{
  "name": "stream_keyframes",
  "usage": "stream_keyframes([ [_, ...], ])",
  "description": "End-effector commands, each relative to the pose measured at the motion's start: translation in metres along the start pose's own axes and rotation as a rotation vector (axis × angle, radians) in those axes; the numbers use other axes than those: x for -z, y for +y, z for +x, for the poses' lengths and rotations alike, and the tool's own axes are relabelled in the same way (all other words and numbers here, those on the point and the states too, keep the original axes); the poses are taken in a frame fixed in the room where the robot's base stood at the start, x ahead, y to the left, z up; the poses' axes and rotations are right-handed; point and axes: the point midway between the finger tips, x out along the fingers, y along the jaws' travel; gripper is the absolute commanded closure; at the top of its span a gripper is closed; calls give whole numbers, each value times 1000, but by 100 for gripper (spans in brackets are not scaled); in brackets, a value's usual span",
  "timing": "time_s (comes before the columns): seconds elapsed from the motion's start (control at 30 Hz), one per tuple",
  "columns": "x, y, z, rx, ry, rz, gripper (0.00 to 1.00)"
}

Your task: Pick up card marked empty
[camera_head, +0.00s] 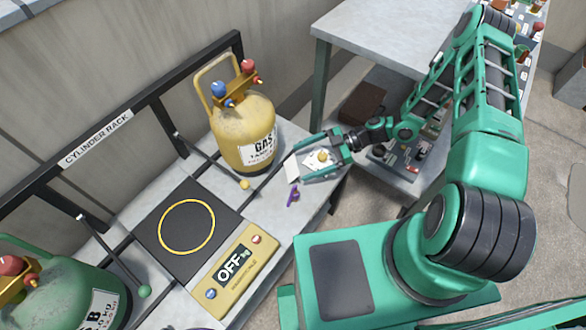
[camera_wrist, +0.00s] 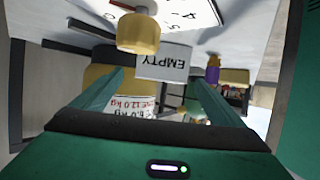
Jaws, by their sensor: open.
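A small white card with the black word EMPTY (camera_wrist: 172,63) shows upside down in the wrist view, just beyond and between my fingertips. In the head view a white card (camera_head: 291,169) lies at my fingertips near the bench edge; its print cannot be read there. My gripper (camera_head: 302,164) is open, low over the bench to the right of the yellow gas cylinder (camera_head: 243,132). A yellow knob (camera_wrist: 138,33) with a white lettered piece (camera_wrist: 190,10) shows close in the wrist view; the knob (camera_head: 322,156) also shows between my fingers in the head view. I cannot tell whether the fingers touch the card.
A small purple object (camera_head: 293,195) lies beside my gripper. A green cylinder (camera_head: 60,302) stands at far left. A grey table (camera_head: 375,45) is behind my arm.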

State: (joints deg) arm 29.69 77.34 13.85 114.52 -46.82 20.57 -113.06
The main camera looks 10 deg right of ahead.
Motion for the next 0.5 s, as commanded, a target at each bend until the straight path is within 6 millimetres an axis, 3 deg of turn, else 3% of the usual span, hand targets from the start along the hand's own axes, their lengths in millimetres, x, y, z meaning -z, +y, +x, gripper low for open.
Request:
stream_keyframes([
  [0.5,-1,-1,51,-1,-1,0,8],
])
